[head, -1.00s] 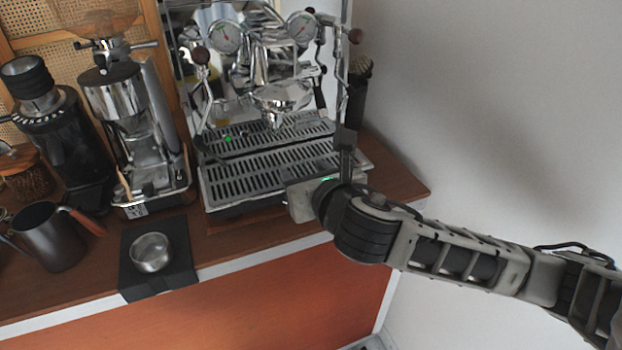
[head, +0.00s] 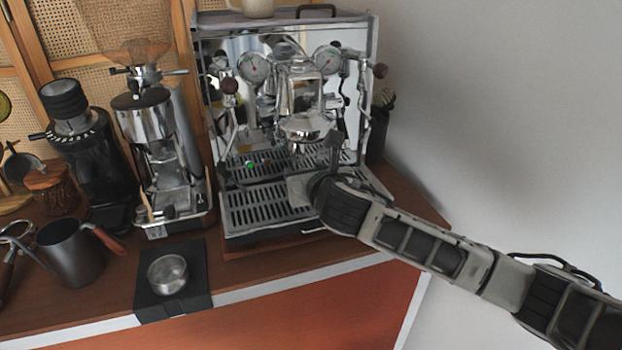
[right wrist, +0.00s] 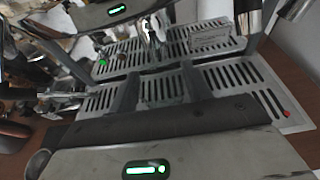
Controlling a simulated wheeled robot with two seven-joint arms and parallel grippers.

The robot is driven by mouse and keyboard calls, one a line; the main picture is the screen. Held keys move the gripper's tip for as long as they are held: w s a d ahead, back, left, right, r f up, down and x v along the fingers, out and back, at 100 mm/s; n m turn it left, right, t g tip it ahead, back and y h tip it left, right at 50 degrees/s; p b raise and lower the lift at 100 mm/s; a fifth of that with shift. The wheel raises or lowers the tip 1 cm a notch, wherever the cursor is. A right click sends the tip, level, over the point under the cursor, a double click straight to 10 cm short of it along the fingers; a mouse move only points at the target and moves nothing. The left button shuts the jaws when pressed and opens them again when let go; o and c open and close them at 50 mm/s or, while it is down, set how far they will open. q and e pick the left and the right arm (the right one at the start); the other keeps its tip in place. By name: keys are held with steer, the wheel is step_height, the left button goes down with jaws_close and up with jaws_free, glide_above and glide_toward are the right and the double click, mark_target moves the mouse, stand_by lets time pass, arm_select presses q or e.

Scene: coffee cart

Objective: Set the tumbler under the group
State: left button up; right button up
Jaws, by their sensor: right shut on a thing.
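The espresso machine's chrome group (head: 305,128) hangs above the slotted drip tray (head: 265,208). My right gripper (head: 300,188) is low over the right part of the tray, in front of and a little below the group. In the right wrist view, the two dark fingers of my right gripper (right wrist: 160,88) stand apart over the tray slats, with the chrome group spout (right wrist: 153,30) beyond them. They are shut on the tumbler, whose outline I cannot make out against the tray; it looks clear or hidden. My left gripper is out of view.
A chrome grinder (head: 150,130) stands left of the machine, with a black grinder (head: 88,150) beyond it. A dark pitcher (head: 70,252) and a metal cup (head: 167,274) on a black mat (head: 195,298) are at front left. The wall (head: 500,130) bounds the right side.

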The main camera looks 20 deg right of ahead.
steer(key=shift+w, duration=0.35)
steer(key=shift+s+f, duration=0.15)
steer(key=shift+f, duration=0.15)
stand_by(0.3)
steer(key=o, duration=1.1)
steer(key=b+v, duration=0.1)
steer(key=v, duration=1.5)
